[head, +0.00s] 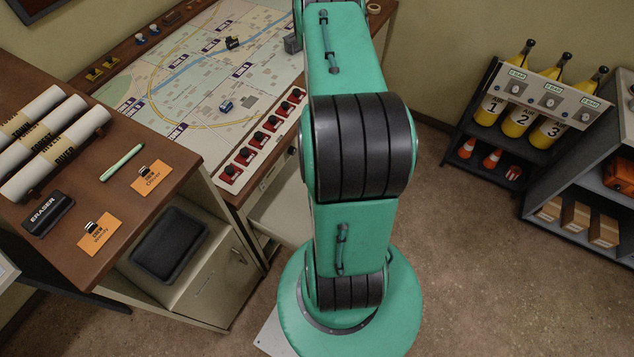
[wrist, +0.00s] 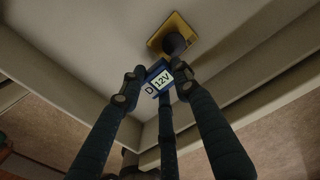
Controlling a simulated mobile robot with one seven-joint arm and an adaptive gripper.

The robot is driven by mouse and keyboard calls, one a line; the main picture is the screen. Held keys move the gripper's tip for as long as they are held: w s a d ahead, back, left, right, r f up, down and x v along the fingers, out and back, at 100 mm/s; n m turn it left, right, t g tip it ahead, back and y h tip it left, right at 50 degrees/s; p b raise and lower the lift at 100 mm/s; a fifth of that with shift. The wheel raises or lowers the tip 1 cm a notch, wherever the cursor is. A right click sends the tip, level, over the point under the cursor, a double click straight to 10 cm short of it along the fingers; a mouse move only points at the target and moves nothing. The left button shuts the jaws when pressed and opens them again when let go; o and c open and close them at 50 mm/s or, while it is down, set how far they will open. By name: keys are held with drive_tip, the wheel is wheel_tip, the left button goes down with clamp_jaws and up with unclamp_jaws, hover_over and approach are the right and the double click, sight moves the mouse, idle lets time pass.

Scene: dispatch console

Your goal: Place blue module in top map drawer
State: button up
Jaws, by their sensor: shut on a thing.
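The blue module (wrist: 153,73), with a white "12V" label and a letter D, shows in the wrist view between the fingers of my gripper (wrist: 160,78). My gripper is shut on it. Module and fingers are over the pale inside of an open drawer (wrist: 105,70); I cannot tell whether the module touches its floor. In the head view a pale open drawer (head: 283,214) sticks out below the front edge of the map table (head: 262,182), partly hidden by my arm. My gripper and the module are hidden there.
A yellow plate with a black knob (wrist: 183,22) lies in the drawer just beyond the module. The map (head: 195,75) carries small vehicles and a row of red switches (head: 255,148). A brown desk (head: 75,165) stands at left. A rack of yellow cylinders (head: 520,115) stands at right.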

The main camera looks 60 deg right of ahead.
drive_tip(key=w+d, duration=0.3)
drive_tip(key=w+d+f, duration=0.1)
drive_tip(key=w+d, duration=0.2)
drive_tip(key=d, duration=0.1)
drive_tip(key=w+d, duration=0.3)
drive_tip(key=d, duration=0.1)
drive_tip(key=shift+d+f+b, duration=0.15)
drive_tip(key=shift+f+b, duration=0.05)
drive_tip(key=shift+b, duration=0.2)
drive_tip(key=shift+f, duration=0.1)
drive_tip(key=shift+f+b, duration=0.3)
drive_tip(key=shift+f, duration=1.35)
drive_tip(key=shift+f, duration=0.15)
drive_tip(key=o, duration=1.2)
wheel_tip(320, 180, up, 12)
drive_tip(key=p, duration=0.1)
drive_tip(key=shift+p, duration=0.35)
